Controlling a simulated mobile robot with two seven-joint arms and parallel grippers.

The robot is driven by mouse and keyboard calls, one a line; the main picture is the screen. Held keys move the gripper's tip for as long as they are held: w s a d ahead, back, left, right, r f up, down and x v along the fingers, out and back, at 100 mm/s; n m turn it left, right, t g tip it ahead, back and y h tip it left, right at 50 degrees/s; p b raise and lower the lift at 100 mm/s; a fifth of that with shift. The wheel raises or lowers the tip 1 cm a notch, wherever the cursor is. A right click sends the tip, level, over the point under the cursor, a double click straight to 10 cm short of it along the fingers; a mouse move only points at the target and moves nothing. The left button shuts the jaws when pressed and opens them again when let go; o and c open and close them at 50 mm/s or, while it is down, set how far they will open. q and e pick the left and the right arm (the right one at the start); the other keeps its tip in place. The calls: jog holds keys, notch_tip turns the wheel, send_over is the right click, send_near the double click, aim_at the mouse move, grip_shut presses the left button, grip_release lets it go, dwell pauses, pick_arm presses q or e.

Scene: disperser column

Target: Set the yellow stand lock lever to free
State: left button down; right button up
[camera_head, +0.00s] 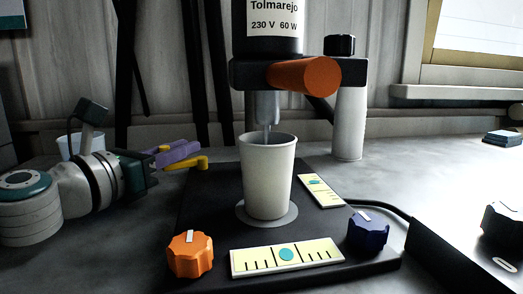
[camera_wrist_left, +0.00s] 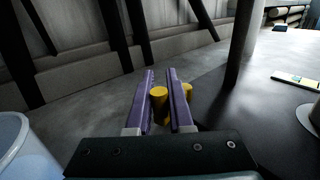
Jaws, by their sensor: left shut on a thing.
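The yellow stand lock lever (camera_head: 190,163) sits low at the back left edge of the black stand base (camera_head: 213,215). My left gripper (camera_head: 178,152) reaches in from the left with purple fingers shut on the lever. In the left wrist view the yellow lever (camera_wrist_left: 159,104) shows between the two purple fingers (camera_wrist_left: 160,90), with another yellow part just right of them. The fingers hide part of the lever. My right gripper is not in view.
A white cup (camera_head: 267,180) stands on the base under the disperser shaft. An orange knob (camera_head: 190,254), a blue knob (camera_head: 368,231) and yellow scale plates (camera_head: 287,257) are at the front. A pale blue cup (camera_wrist_left: 25,145) stands left of my gripper. A dark box (camera_head: 450,255) is at right.

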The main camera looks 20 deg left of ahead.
pick_arm(q)
jog(key=c, duration=0.8)
grip_release()
jog(key=s, duration=0.5)
jog(key=s+a, duration=0.1)
jog(key=s, duration=0.2)
jog(key=shift+s+f, duration=0.1)
jog(key=shift+s, duration=0.85)
